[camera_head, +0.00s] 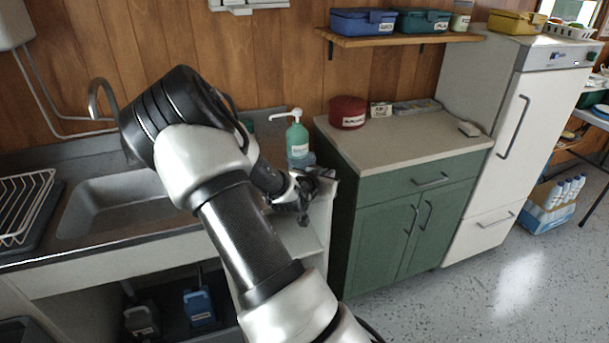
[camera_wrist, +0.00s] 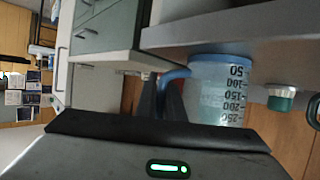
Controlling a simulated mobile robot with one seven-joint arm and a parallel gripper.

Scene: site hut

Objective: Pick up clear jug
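The clear jug (camera_wrist: 218,88) shows in the wrist view, which is upside down. It is see-through and bluish, with dark volume marks and a blue handle on its left side. In the head view only a bluish part of the jug (camera_head: 309,159) shows behind my gripper (camera_head: 304,190). In the wrist view the two dark fingers of my gripper (camera_wrist: 162,98) are close together with the handle between them, and they appear shut on it. The jug looks upright, with its base at the counter; I cannot tell whether it is lifted.
A green pump bottle (camera_head: 297,139) stands just behind the jug on the sink counter. A sink (camera_head: 110,205) and white dish rack (camera_head: 25,205) are at left. A green cabinet (camera_head: 385,235) with a dark red tin (camera_head: 347,112) on top stands to the right.

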